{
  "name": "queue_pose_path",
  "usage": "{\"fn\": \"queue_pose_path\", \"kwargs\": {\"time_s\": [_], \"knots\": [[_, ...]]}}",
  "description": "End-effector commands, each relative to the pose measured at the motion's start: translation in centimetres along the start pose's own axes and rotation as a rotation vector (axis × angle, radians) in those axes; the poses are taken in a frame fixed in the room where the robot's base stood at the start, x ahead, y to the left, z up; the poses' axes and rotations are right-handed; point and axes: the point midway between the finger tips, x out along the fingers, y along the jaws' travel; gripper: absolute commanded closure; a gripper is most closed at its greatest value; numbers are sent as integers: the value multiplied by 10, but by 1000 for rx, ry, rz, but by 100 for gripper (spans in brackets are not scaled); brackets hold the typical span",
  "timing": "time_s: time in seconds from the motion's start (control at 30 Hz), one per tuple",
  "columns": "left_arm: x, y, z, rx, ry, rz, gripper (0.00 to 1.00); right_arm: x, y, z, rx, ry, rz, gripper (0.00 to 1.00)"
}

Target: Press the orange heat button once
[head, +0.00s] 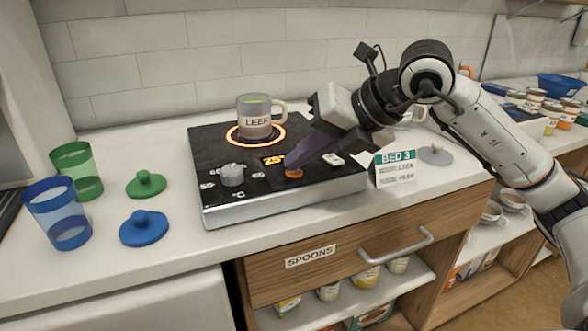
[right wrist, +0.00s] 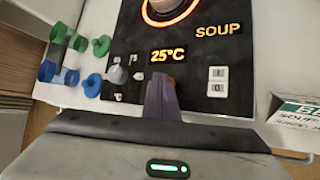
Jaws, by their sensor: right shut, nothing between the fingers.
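The orange heat button (head: 293,173) is a small round knob on the front part of the black hot plate (head: 215,160). In the right wrist view only a sliver of the button (right wrist: 172,81) shows behind my fingertips. My right gripper (head: 297,163) is shut and empty, its dark purple fingers pointing down at the button from the right. The tips (right wrist: 158,84) are right at the button; I cannot tell whether they touch it. The display (head: 273,160) glows orange and reads 25°C in the right wrist view. My left gripper is not in view.
A mug labelled LEEK (head: 255,118) stands on the glowing ring. A grey knob (head: 232,175) and a white rocker switch (head: 333,159) flank the button. A BED 3 card (head: 395,167) stands to the right. Blue (head: 60,215) and green (head: 78,170) cups stand left.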

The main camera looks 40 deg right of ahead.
Motion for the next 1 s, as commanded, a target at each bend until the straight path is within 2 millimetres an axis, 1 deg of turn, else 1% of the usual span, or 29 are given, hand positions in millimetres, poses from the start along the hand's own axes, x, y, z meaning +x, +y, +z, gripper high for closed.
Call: {"fn": "queue_pose_path", "kwargs": {"time_s": [0.17,0.4,0.8,1.0], "knots": [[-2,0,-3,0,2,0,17,-2,1,1,0,3,-1,100],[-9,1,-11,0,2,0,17,-11,8,8,0,2,-1,100],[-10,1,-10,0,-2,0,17,-12,9,9,0,1,-1,100],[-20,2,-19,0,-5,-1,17,-24,17,17,0,0,0,100]]}}
